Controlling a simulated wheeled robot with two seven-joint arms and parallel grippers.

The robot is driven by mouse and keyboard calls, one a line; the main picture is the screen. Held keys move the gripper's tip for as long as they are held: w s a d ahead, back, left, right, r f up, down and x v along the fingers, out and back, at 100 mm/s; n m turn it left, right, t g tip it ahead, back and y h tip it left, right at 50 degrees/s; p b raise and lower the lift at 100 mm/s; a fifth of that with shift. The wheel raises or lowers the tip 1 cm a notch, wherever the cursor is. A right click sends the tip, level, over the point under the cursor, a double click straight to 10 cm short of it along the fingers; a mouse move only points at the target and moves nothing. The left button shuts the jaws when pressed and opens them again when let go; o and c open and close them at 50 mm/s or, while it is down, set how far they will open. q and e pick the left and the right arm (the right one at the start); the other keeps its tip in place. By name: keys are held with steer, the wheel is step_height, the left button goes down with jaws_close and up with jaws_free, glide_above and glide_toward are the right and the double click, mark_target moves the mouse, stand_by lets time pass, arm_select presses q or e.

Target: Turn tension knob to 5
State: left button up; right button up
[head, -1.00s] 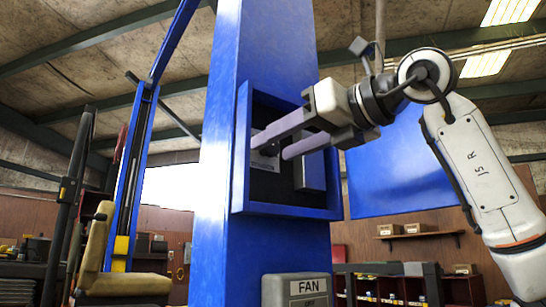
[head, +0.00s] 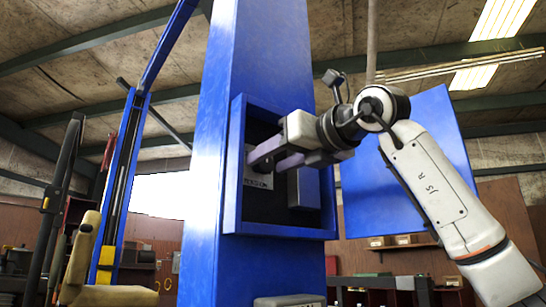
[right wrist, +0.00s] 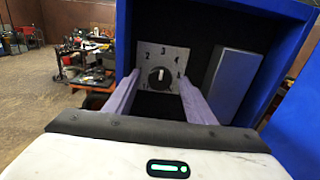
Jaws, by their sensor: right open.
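The tension knob (right wrist: 160,76) is a round black knob with a white line. It sits on a grey dial plate (right wrist: 149,54) with numbers around it, inside a blue open box (head: 236,170) on a blue post. The white line looks about upright, towards the 3. My right gripper (head: 264,160) reaches into the box from the right. In the right wrist view my right gripper (right wrist: 158,84) is open, with one finger on each side of the knob and gaps showing. My left gripper is not in view.
A grey block (right wrist: 232,86) is mounted in the box right of the dial, close to the right finger. The box's blue walls surround the fingers. A blue panel (head: 400,165) hangs behind my right arm. A tan seat (head: 82,262) stands at the lower left.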

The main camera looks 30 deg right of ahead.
steer(key=c, duration=1)
steer(key=shift+c, duration=0.2)
